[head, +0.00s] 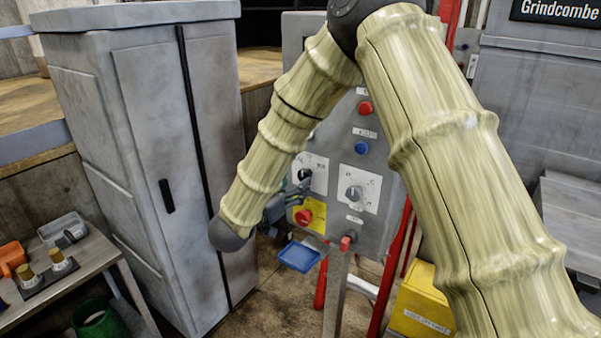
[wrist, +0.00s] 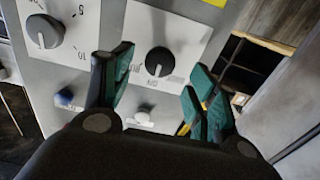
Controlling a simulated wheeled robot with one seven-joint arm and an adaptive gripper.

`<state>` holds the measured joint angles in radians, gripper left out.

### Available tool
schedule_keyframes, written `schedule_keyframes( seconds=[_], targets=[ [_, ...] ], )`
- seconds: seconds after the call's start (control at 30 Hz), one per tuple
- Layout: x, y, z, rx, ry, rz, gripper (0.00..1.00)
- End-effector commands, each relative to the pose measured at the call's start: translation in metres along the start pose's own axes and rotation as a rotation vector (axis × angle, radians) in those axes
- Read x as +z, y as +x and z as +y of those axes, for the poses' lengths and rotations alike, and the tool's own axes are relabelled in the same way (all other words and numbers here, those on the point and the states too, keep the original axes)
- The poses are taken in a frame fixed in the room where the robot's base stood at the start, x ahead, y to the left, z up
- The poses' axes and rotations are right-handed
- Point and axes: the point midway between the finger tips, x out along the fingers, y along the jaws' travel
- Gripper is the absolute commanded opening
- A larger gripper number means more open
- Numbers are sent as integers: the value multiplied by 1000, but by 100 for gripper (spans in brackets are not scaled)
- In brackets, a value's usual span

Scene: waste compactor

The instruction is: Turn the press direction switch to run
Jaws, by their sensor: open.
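The likely press direction switch is a black rotary knob (wrist: 158,62) on a white plate in the wrist view. Small labels surround it, too blurred and tilted to read surely. A pale mark on the knob points toward the lower part of the picture. The knob also shows in the head view (head: 305,175), partly behind my gripper. My gripper (head: 300,188) is at the panel. In the wrist view its green-padded fingers (wrist: 160,78) are open on either side of the knob, with gaps and nothing held. Contact with the knob is not visible.
A grey dial (head: 354,193) with a number scale sits beside the switch. A red button on a yellow plate (head: 318,224) is just below. A blue tray (head: 299,257) hangs under the panel. A tall grey cabinet (head: 140,130) stands close at left.

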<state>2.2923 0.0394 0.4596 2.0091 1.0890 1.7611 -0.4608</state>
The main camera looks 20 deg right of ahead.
Motion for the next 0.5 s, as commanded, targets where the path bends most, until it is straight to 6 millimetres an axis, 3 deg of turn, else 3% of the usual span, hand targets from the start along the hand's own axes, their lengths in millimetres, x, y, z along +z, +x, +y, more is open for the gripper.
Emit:
schedule_keyframes(
  seconds=[0.2,0.5],
  targets=[
    [-2,29,1,2,0,-1,58],
    [1,42,0,0,-2,-1,58]
  ],
)
